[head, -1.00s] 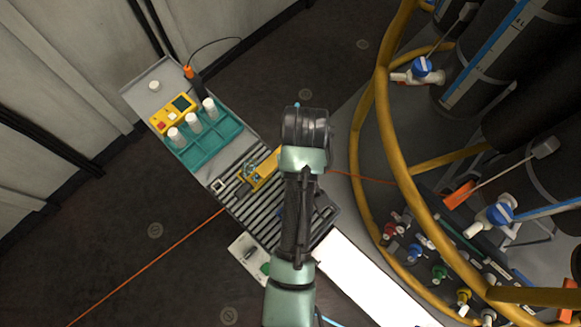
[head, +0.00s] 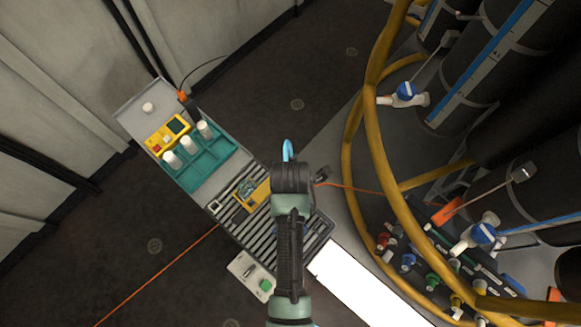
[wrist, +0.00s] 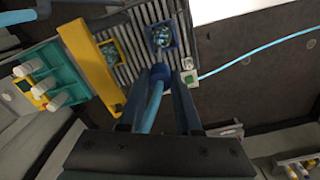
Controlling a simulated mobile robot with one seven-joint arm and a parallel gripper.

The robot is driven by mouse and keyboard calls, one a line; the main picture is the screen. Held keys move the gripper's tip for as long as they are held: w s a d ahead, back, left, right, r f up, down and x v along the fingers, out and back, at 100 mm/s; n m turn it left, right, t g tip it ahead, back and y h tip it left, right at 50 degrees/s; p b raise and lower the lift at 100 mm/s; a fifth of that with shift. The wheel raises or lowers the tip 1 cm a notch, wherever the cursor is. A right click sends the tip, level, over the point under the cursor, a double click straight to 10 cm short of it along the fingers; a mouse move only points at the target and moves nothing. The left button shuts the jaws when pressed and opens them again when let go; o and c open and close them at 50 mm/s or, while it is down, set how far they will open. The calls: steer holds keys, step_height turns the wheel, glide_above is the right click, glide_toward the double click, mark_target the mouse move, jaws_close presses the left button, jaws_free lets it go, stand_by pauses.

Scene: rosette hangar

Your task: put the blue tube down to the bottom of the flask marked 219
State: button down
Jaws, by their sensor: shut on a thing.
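My gripper (wrist: 160,90) is shut on the blue tube (wrist: 152,108), whose light blue length runs back between the fingers, with a darker blue piece at the fingertips. In the head view, a light blue bend of the tube (head: 288,150) shows just beyond my gripper (head: 291,178). Ahead of the fingertips in the wrist view is a blue-framed square holder (wrist: 161,37) with glassy contents, on the slatted bench. A yellow holder (wrist: 88,62) with similar contents is left of it. I cannot read 219 anywhere, so I cannot tell which flask bears it. The tube's far end is unclear.
A teal rack (head: 208,162) with white-capped bottles and a yellow meter (head: 168,134) stand on the bench's far end. A yellow-railed frame (head: 352,160) with dark cylinders and blue-handled taps is at right. Light blue hose (wrist: 255,55) crosses the wrist view's right side.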

steer(key=shift+s+f+n, duration=0.15)
steer(key=shift+s+n, duration=0.1)
steer(key=shift+n, duration=0.85)
steer(key=shift+s+f+n, duration=0.1)
steer(key=shift+f+n, duration=0.1)
steer(key=shift+n, duration=0.1)
step_height(320, 180, down, 4)
steer(key=b, duration=0.4)
steer(key=shift+r, duration=0.35)
steer(key=shift+f, duration=0.45)
steer(key=shift+f+b, duration=0.45)
steer(key=shift+f, duration=0.55)
